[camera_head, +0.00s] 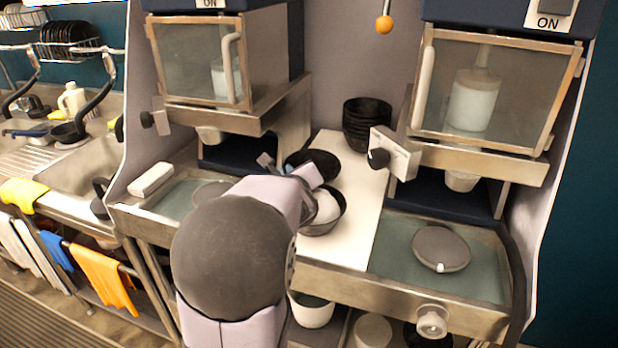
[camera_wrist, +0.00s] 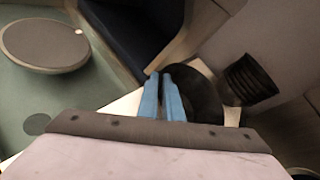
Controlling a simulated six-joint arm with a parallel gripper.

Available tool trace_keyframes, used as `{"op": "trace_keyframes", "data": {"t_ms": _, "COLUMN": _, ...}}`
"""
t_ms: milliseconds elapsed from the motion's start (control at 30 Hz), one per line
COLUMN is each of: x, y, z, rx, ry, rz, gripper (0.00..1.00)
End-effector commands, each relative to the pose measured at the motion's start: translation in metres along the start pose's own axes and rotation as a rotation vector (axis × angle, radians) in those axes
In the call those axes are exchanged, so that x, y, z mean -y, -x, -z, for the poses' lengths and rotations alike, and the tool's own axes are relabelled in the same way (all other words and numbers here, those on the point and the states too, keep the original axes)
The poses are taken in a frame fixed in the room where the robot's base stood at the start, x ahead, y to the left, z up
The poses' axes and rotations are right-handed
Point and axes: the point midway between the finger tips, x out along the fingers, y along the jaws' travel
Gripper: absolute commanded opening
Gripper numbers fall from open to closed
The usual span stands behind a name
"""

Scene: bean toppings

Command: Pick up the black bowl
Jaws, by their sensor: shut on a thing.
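A black bowl (camera_head: 322,161) is at the left rear of the white counter, partly hidden behind my wrist in the head view. In the wrist view the black bowl (camera_wrist: 207,98) shows beside the blue fingers. My gripper (camera_wrist: 161,74) has its two fingers close together, shut on the bowl's rim. In the head view my arm covers most of the gripper. Whether the bowl touches the counter I cannot tell.
A stack of black bowls (camera_head: 367,122) stands at the back of the white counter (camera_head: 350,225). Another dark bowl with white contents (camera_head: 328,207) is close in front of the held one. Machines with glass fronts stand on both sides. A round grey lid (camera_head: 440,247) lies at right.

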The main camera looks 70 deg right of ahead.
Motion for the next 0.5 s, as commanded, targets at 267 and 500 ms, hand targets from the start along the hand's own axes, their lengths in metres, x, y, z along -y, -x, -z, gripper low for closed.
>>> {"op": "trace_keyframes", "data": {"t_ms": 267, "x": 0.001, "y": 0.001, "z": -0.002, "rx": 0.0, "ry": -0.001, "rz": 0.0, "gripper": 0.0}}
{"op": "trace_keyframes", "data": {"t_ms": 500, "x": 0.007, "y": 0.006, "z": -0.015, "rx": 0.001, "ry": 0.002, "rz": 0.0, "gripper": 0.0}}
